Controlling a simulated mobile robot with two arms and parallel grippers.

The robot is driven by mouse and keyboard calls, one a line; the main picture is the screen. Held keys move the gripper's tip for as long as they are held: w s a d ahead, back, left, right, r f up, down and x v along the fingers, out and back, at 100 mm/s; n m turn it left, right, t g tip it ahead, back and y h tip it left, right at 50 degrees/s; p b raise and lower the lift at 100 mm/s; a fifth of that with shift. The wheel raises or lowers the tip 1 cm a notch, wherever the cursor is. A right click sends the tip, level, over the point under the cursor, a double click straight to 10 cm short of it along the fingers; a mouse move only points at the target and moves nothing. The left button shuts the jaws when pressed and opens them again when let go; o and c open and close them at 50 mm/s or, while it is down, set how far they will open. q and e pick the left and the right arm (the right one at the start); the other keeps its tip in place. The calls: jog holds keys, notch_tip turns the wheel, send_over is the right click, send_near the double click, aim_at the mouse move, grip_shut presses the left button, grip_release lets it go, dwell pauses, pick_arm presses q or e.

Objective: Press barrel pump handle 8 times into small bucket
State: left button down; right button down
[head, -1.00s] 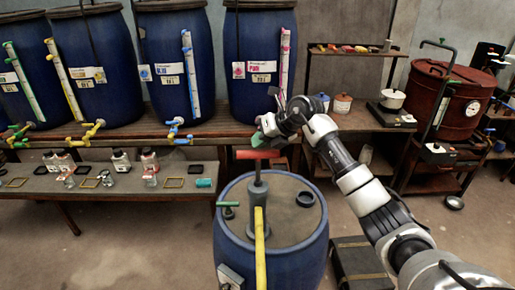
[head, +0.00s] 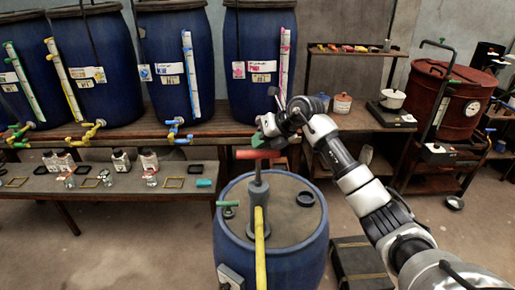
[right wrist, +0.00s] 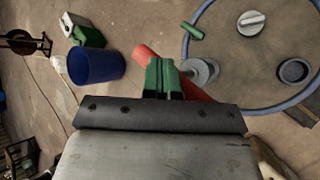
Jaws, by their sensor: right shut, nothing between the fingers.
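The blue barrel (head: 290,262) stands front centre in the head view. A grey hand pump (head: 259,195) rises from its lid with a red crossbar handle (head: 259,153) on top, standing raised. My right gripper (head: 262,134), with green fingertips, is just above the handle, shut and empty. In the right wrist view, its fingers (right wrist: 163,78) overlap the red handle (right wrist: 147,55); I cannot tell whether they touch it. A small blue bucket (right wrist: 97,66) shows on the floor in the wrist view. My left gripper is not in view.
A yellow pipe (head: 260,238) runs from the pump toward the front. A bench (head: 140,135) with large blue vats stands behind, above a low shelf of bottles. A dark box (head: 355,262) lies right of the barrel. Floor at front left is clear.

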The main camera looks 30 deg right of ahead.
jog(key=shift+f, duration=0.4)
jog(key=shift+s+f+b, duration=0.1)
jog(key=shift+f+b, duration=2.1)
jog(key=shift+f, duration=1.1)
dwell(2.0)
jog(key=shift+r, duration=0.1)
jog(key=shift+r+p, duration=2.55)
jog(key=shift+r, duration=1.15)
jog(key=shift+w+r+p, duration=0.2)
jog(key=shift+r+p, duration=0.3)
jog(key=shift+r, duration=0.1)
jog(key=shift+r+p, duration=1.55)
jog(key=shift+r, duration=0.75)
